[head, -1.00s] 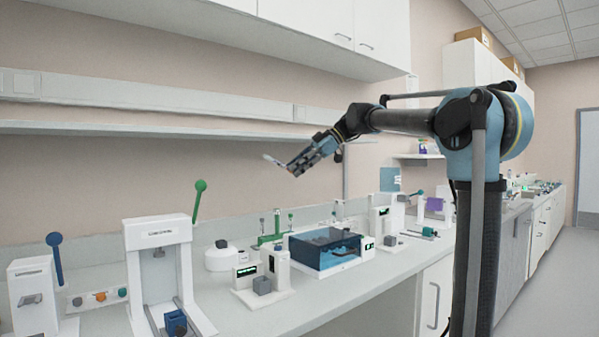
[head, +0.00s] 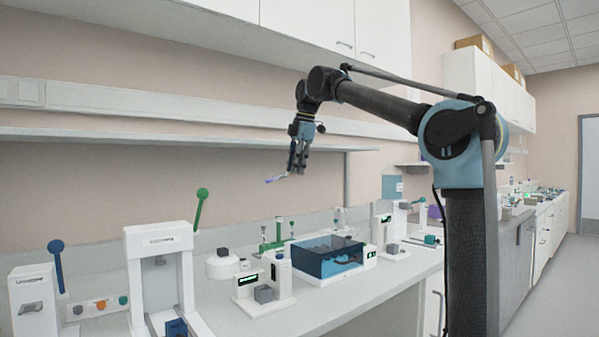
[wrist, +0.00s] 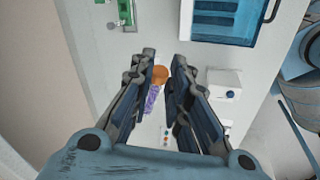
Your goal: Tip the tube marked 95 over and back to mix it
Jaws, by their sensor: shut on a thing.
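In the head view my gripper (head: 296,168) hangs pointing down, high above the bench. There the tube (head: 276,179) sticks out to the lower left, lying close to level with a slight tilt. My gripper is shut on the tube. The fingers hide part of it, and no number can be read on it.
A shelf (head: 180,132) runs along the wall behind.

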